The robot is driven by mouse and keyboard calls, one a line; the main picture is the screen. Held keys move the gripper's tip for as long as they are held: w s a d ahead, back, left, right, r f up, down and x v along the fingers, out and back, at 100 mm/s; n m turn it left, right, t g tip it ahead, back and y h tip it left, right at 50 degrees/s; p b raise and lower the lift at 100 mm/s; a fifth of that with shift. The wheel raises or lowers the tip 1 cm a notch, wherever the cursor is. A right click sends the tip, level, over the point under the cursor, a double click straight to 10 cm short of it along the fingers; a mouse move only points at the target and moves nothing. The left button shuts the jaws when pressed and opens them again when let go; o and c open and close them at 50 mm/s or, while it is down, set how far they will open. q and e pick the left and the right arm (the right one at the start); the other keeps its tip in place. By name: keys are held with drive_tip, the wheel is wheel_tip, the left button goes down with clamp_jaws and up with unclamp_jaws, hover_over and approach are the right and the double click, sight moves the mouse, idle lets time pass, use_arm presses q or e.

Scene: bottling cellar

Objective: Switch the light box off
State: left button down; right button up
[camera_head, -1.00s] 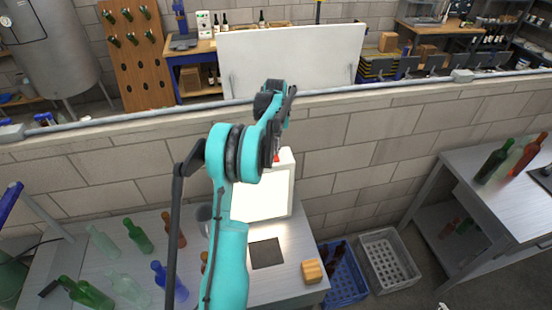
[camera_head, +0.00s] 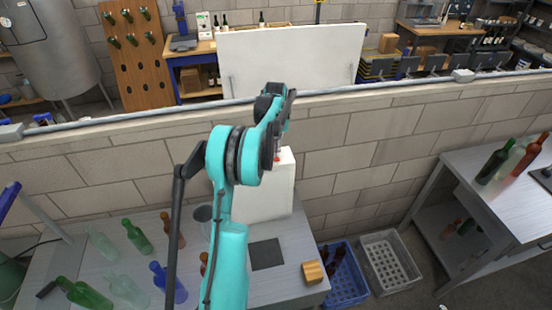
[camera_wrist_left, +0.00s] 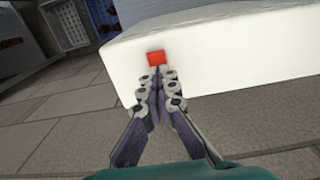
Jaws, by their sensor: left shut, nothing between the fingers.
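The light box (camera_head: 265,203) is a white upright panel on the bench by the brick wall, behind my left arm in the head view. Its face is dull white, not glowing. In the left wrist view the box (camera_wrist_left: 235,50) spans the upper right, and a red switch (camera_wrist_left: 156,58) sits on its edge. My left gripper (camera_wrist_left: 163,74) is shut and empty, its fingertips right at the red switch; I cannot tell if they touch it. In the head view the fingers are mostly hidden by my arm. My right gripper is not in view.
A dark square pad (camera_head: 266,253) and a wooden block (camera_head: 313,272) lie in front of the box. Blue (camera_head: 346,283) and white crates (camera_head: 390,262) stand right of the bench.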

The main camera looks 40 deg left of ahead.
use_arm(q)
drive_tip(key=shift+r+p, duration=1.9)
drive_tip(key=shift+r, duration=1.6)
drive_tip(key=shift+d, duration=0.15)
drive_tip(key=s+d+f+m+t+b, duration=0.1)
drive_tip(key=s+d+f+m+b, duration=0.15)
drive_tip(key=d+b, duration=0.35)
drive_tip(key=s+d+f+m+t+b, duration=0.1)
drive_tip(key=s+d+b, duration=0.35)
drive_tip(key=d, duration=0.25)
drive_tip(key=s+d+f+m+t+b, duration=0.1)
drive_tip(key=s+d+f+m+b, duration=0.1)
drive_tip(key=d+b, duration=0.45)
drive_tip(key=s+d+f+m+t+b, duration=0.2)
drive_tip(key=s+d+f+b, duration=0.4)
drive_tip(key=f, duration=0.3)
drive_tip(key=s+d+f+m+t+b, duration=0.2)
drive_tip(key=s+d+f+b, duration=0.4)
drive_tip(key=s+f, duration=0.3)
drive_tip(key=shift+s+d+f+m+b, duration=0.2)
drive_tip(key=shift+d+f+m+b, duration=0.15)
drive_tip(key=shift+f+b, duration=0.15)
